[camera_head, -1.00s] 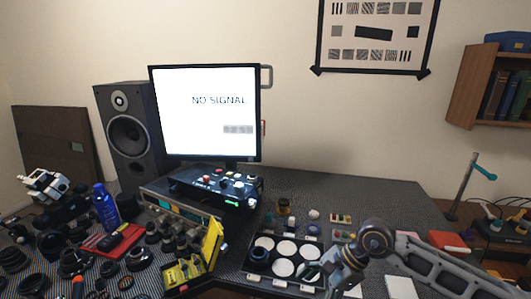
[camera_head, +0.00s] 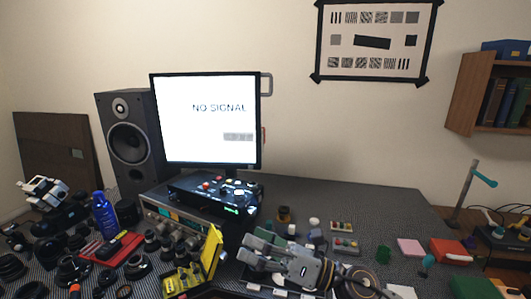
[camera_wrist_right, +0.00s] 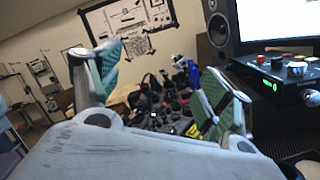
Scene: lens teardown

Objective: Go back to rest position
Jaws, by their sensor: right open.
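My right gripper (camera_head: 252,252) reaches in from the lower right in the head view, over the tray of round white pads, and hides most of that tray (camera_head: 262,286). In the right wrist view its two green-padded fingers (camera_wrist_right: 160,88) stand wide apart with nothing between them. My left gripper does not show in the head view.
A monitor (camera_head: 205,118) reading NO SIGNAL stands behind a black control box (camera_head: 215,192). A speaker (camera_head: 128,140) stands left. Lens parts (camera_head: 75,268), a blue bottle (camera_head: 105,215) and a yellow case (camera_head: 212,250) crowd the left. The table's back right (camera_head: 370,205) is clear.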

